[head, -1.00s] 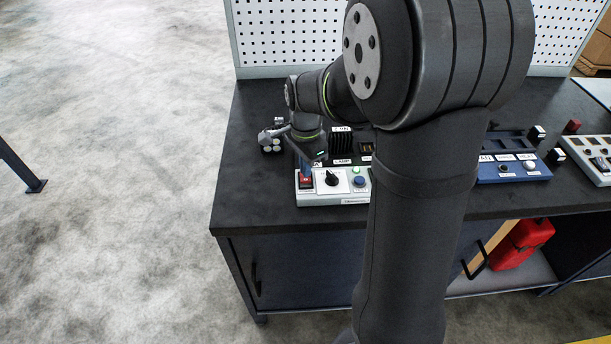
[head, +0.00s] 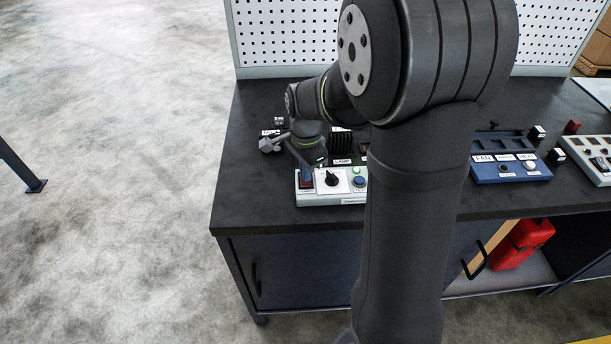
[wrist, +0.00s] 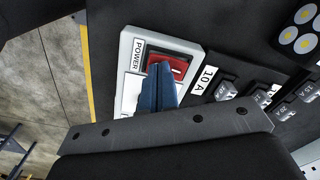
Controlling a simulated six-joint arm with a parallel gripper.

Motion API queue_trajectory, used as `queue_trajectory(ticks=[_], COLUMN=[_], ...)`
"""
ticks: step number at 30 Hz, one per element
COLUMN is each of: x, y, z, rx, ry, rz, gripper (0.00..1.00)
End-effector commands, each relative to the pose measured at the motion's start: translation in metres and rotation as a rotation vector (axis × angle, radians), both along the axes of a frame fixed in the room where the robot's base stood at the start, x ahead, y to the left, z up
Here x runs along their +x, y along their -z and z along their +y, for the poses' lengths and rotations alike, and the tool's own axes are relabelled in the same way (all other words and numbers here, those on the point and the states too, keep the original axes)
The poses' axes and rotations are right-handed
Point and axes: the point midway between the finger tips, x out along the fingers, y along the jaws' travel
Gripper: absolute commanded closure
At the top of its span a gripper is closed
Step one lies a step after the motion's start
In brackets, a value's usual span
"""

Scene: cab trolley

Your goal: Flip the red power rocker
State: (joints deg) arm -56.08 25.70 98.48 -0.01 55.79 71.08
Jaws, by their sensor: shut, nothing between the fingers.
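The red power rocker (wrist: 178,68) sits in a black frame at the end of a light grey control panel, beside a label reading POWER, in the wrist view. The panel (head: 335,200) stands near the front left edge of the bench in the head view. My gripper (wrist: 160,70) is shut and empty, its blue fingers together. The fingertips overlap the rocker's edge and hide part of it; whether they touch it I cannot tell. In the head view my gripper (head: 306,178) points down over the panel's left end, mostly covering the rocker.
A black rotary knob (head: 332,178) and a blue button (head: 359,182) sit right of the rocker on the panel. A 10 A label (wrist: 203,80) and dark breakers (wrist: 228,90) lie close by. A blue panel (head: 512,170) stands farther right.

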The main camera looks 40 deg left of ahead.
Motion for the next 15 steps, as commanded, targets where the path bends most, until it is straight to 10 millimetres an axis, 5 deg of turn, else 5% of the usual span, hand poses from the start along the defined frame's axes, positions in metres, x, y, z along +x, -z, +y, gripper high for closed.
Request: queue_trajectory(ticks=[15], x=[0.0], y=[-0.027], z=[0.0], rx=[0.002], ry=[0.0], rz=[-0.001], gripper=[1.0])
